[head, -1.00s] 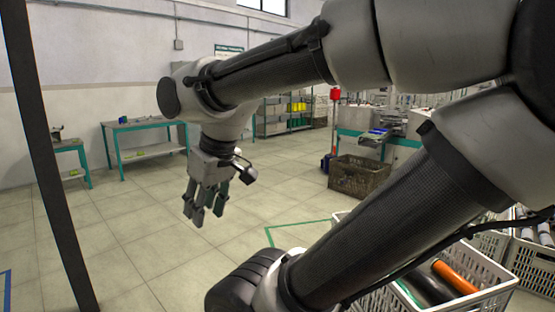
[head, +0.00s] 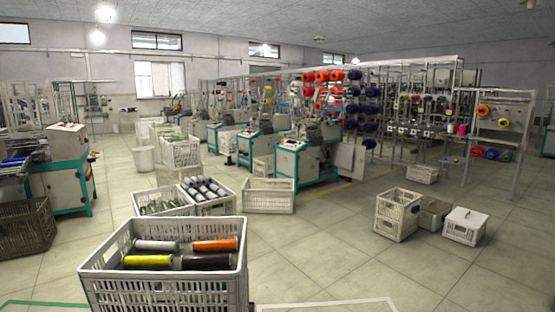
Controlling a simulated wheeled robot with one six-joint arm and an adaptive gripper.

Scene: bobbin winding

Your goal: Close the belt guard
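A flat light grey panel (head: 347,161) stands out at the right side of a white and teal winding machine (head: 296,163) in the middle distance. It looks like a guard door swung open, but I cannot tell for certain that it is the belt guard. Its hinge and any belt behind it are too small to make out. My gripper and arm are not in view.
A white crate of bobbins (head: 165,284) stands close in front at the left, with more crates (head: 209,205) behind it. Another crate (head: 268,195) stands before the machine. Crates (head: 398,215) stand at the right. The floor (head: 325,245) between is clear.

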